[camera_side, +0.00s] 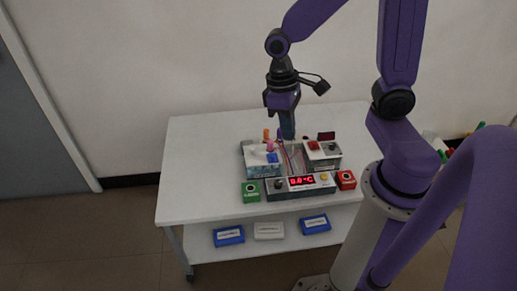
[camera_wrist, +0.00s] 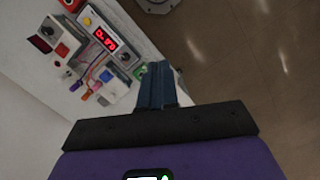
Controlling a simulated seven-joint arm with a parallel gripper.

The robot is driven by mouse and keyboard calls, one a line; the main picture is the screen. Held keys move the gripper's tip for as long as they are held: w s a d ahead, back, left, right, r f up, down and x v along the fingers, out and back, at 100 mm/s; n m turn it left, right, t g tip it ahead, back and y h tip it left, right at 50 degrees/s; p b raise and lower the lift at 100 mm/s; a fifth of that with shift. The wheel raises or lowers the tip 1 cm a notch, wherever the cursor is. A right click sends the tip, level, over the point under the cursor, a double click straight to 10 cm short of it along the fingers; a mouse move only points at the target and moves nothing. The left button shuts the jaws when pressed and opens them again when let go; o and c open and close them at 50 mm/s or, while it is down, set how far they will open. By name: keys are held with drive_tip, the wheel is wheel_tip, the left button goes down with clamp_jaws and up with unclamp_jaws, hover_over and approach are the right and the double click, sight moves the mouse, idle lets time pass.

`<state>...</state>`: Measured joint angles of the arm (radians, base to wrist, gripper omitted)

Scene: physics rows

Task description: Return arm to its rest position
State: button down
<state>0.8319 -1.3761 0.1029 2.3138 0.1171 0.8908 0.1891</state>
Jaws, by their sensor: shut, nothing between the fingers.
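My gripper (camera_side: 288,135) points down over the rear part of the apparatus on the white table. Its two fingers are together with nothing between them. In the wrist view, the blue-grey fingers (camera_wrist: 157,68) show closed side by side, against the floor and the table edge. The side view does not clearly show how far the fingertips are above the apparatus. My purple arm comes in from the upper right.
The white table (camera_side: 195,190) holds a control box with a red display (camera_side: 302,181), a green box (camera_side: 251,192), a red box (camera_side: 346,180) and coloured wires. Blue and white trays (camera_side: 269,231) lie on the lower shelf. The table's left side is clear.

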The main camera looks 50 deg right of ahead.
drive_tip(key=s+a+r+n+t, duration=0.2)
drive_tip(key=s+r+n, duration=0.2)
drive_tip(key=s+n, duration=0.5)
drive_tip(key=shift+s+r, duration=0.15)
drive_tip(key=shift+s, duration=0.75)
idle(1.4)
